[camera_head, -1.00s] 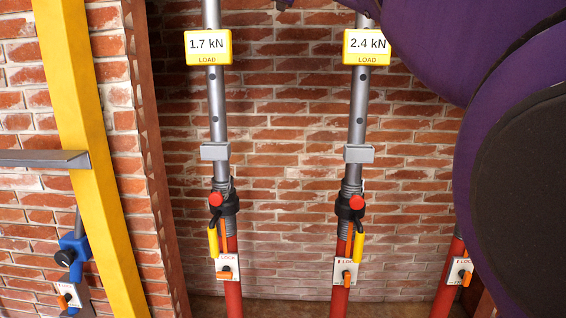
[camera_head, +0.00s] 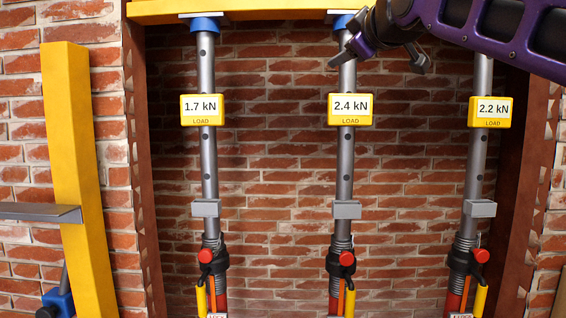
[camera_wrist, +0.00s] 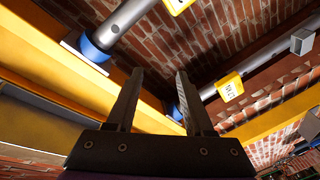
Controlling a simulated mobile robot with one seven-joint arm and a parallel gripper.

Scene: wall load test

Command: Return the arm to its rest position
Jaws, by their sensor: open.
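My gripper (camera_head: 380,62) is at the upper right of the head view, in front of the top of the middle prop (camera_head: 346,160), just below the yellow beam. Its two fingers are spread and nothing is between them. In the wrist view my gripper (camera_wrist: 157,92) also shows its two dark fingers apart and empty. Whether a finger touches the prop cannot be told. My purple arm reaches in from the upper right.
Three grey props with yellow load boxes stand against a brick recess: 1.7 kN (camera_head: 202,110), 2.4 kN (camera_head: 350,109) and 2.2 kN (camera_head: 490,112). A yellow beam (camera_head: 250,10) runs across their tops. A yellow post (camera_head: 75,170) and a grey shelf (camera_head: 40,212) are at left.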

